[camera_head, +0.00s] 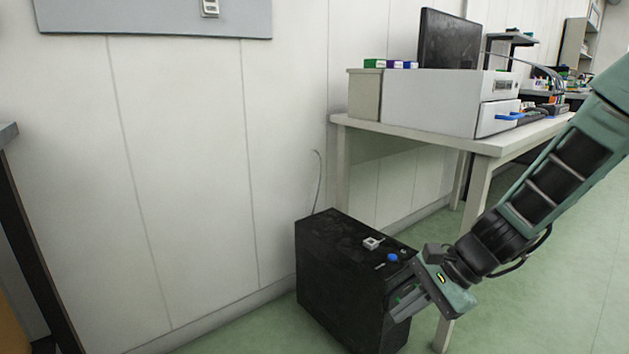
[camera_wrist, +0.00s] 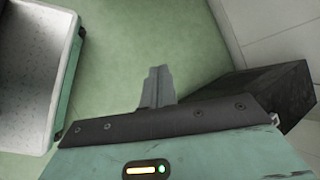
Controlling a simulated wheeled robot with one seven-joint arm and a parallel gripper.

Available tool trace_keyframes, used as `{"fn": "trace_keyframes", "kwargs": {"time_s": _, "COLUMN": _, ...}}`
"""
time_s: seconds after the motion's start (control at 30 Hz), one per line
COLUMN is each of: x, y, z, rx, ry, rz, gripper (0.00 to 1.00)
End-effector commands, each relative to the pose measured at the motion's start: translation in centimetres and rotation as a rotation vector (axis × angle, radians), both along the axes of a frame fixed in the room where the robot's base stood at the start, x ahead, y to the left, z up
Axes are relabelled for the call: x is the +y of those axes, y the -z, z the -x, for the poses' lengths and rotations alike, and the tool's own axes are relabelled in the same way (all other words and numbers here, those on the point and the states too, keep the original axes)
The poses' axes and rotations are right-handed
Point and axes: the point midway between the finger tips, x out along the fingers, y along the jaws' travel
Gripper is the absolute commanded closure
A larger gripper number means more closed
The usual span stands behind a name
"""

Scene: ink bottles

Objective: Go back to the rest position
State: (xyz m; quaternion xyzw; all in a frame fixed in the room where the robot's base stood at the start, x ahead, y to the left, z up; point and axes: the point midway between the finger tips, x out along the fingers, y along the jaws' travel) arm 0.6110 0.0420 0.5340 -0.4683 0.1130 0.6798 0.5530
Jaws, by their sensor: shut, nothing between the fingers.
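My gripper (camera_head: 408,303) is at the end of my green arm, low at the right of the head view. It points down and left, in front of the right side of a black box-shaped cabinet (camera_head: 338,262) on the floor. In the wrist view my gripper (camera_wrist: 157,72) has its fingers together with nothing between them, over green floor. The cabinet shows at the right of the wrist view (camera_wrist: 262,92), apart from the fingertips. A small white item (camera_head: 372,243) and a blue round item (camera_head: 393,257) are on top of the cabinet.
A white table (camera_head: 425,136) stands behind my arm, bearing a large white machine (camera_head: 440,100), a black monitor (camera_head: 449,40) and small boxes. A panelled wall (camera_head: 180,160) runs along the left and back. A dark-legged table edge (camera_head: 35,255) is at far left. Green floor (camera_head: 590,240) is open at right.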

Motion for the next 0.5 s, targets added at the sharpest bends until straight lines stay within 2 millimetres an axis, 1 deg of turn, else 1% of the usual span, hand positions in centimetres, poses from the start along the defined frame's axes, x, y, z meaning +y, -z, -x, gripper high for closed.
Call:
{"fn": "trace_keyframes", "kwargs": {"time_s": 0.03, "x": 2.0, "y": -2.3, "z": 3.0, "rx": -0.057, "ry": -0.173, "rz": 0.049, "gripper": 1.00}}
{"fn": "trace_keyframes", "kwargs": {"time_s": 0.07, "x": 2.9, "y": -3.2, "z": 4.9, "rx": -0.092, "ry": -0.282, "rz": 0.081, "gripper": 1.00}}
{"fn": "trace_keyframes", "kwargs": {"time_s": 0.1, "x": 3.8, "y": -4.3, "z": 7.3, "rx": -0.141, "ry": -0.428, "rz": 0.123, "gripper": 1.00}}
{"fn": "trace_keyframes", "kwargs": {"time_s": 0.2, "x": 4.6, "y": -6.3, "z": 12.5, "rx": -0.253, "ry": -0.752, "rz": 0.223, "gripper": 1.00}}
{"fn": "trace_keyframes", "kwargs": {"time_s": 0.3, "x": 4.5, "y": -7.8, "z": 16.2, "rx": -0.352, "ry": -1.017, "rz": 0.308, "gripper": 1.00}}
{"fn": "trace_keyframes", "kwargs": {"time_s": 0.4, "x": 3.8, "y": -8.9, "z": 18.8, "rx": -0.438, "ry": -1.235, "rz": 0.382, "gripper": 1.00}}
{"fn": "trace_keyframes", "kwargs": {"time_s": 0.5, "x": 3.1, "y": -10.0, "z": 20.7, "rx": -0.521, "ry": -1.428, "rz": 0.452, "gripper": 1.00}}
